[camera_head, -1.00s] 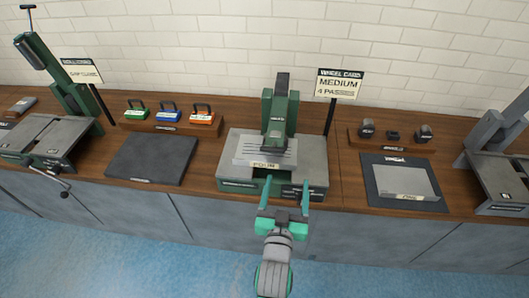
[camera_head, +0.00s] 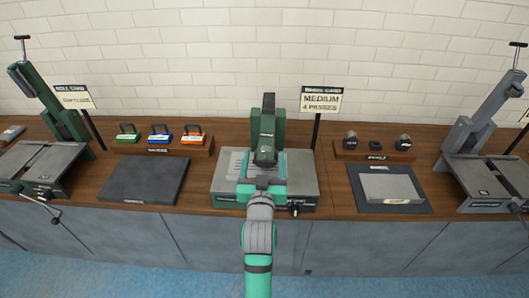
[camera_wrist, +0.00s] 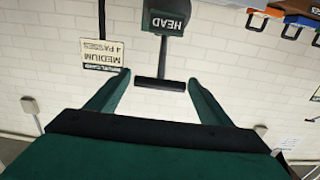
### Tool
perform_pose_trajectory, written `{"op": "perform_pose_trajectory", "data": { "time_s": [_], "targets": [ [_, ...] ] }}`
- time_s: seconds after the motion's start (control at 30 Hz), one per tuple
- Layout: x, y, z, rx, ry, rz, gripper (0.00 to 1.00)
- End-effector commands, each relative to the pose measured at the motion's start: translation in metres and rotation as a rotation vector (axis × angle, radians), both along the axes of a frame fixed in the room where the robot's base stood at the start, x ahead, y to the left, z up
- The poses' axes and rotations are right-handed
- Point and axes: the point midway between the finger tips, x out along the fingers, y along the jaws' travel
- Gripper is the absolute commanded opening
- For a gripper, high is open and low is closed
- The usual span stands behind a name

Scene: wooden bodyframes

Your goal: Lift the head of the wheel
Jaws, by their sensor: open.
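The wheel machine (camera_head: 307,180) stands in the middle of the wooden counter, with a grey bed and a green column. Its green head (camera_head: 265,138) is at the front of the column. In the wrist view, which looks upside down, the head (camera_wrist: 165,20) carries a "HEAD" label and a black crossbar handle (camera_wrist: 160,84). My gripper (camera_head: 263,157) is open in front of the head, above the bed. In the wrist view, the crossbar appears between my two spread fingertips (camera_wrist: 159,78). I cannot tell whether they touch it.
A "MEDIUM 4 PASSES" sign (camera_head: 321,100) stands right of the machine. A dark mat (camera_head: 143,180) lies to the left and a grey plate on a mat (camera_head: 390,187) to the right. Other machines stand at both ends, the left one green (camera_head: 60,120), the right one grey (camera_head: 480,130).

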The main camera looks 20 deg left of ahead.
Motion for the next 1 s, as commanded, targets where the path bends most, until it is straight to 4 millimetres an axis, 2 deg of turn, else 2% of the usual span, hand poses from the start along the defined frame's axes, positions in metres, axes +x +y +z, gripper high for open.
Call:
{"op": "perform_pose_trajectory", "data": {
  "time_s": [0.1,0.23,0.6,0.63,0.87,1.0],
  "targets": [
    [0.017,0.005,0.001,0.0,-0.001,0.0,0.73],
    [0.027,0.008,0.0,0.0,0.0,0.0,0.73],
    [0.033,0.009,0.0,0.0,0.0,0.0,0.73],
    [0.033,0.009,0.0,0.0,0.0,0.0,0.71],
    [0.033,0.009,0.0,0.0,0.0,0.0,0.16],
    [0.033,0.009,0.001,-0.001,0.002,0.0,0.14]
  ]
}}
